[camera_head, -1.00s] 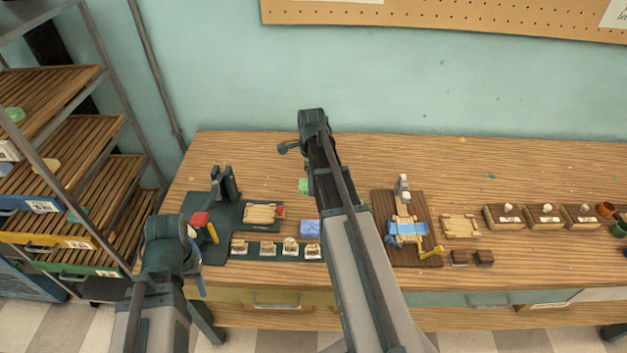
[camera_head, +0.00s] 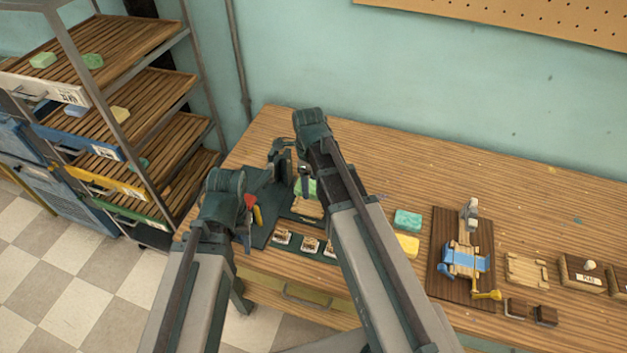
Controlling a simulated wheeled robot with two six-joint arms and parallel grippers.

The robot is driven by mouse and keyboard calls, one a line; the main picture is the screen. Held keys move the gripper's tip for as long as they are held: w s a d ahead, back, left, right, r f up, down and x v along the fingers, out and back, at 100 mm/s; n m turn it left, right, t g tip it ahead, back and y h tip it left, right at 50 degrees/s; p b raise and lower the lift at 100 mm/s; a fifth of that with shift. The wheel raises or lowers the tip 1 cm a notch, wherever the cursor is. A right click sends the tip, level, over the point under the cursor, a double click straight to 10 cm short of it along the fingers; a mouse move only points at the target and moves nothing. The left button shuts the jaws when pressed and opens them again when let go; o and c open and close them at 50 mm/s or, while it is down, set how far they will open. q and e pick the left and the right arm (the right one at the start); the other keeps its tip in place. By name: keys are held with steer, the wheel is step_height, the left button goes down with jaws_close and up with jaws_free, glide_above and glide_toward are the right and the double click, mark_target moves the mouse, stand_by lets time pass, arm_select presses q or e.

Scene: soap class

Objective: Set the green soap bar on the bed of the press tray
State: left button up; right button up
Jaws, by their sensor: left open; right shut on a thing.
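My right gripper (camera_head: 306,190) is shut on the green soap bar (camera_head: 311,185), mostly hidden behind my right arm. The bar shows just above or at the back edge of a pale wooden tray (camera_head: 307,208) on a dark plate; I cannot tell whether they touch. This tray appears to be the press tray, and my arm covers its right part. My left gripper (camera_head: 246,238) is open, low at the front left edge of the bench, mostly hidden by its own arm.
A dark stand with a red block (camera_head: 250,201) and yellow handle (camera_head: 257,215) is left of the tray. Small stamps (camera_head: 310,245) line the front. A teal bar (camera_head: 408,219), yellow bar (camera_head: 407,245) and blue clamp device (camera_head: 463,261) are right. A rack (camera_head: 150,110) stands left.

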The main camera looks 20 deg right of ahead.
steer(key=shift+f+b, duration=2.75)
steer(key=shift+f, duration=0.15)
steer(key=shift+f+b, duration=0.5)
steer(key=shift+b, duration=0.05)
steer(key=o, duration=1.5)
steer(key=shift+r+p, duration=3.05)
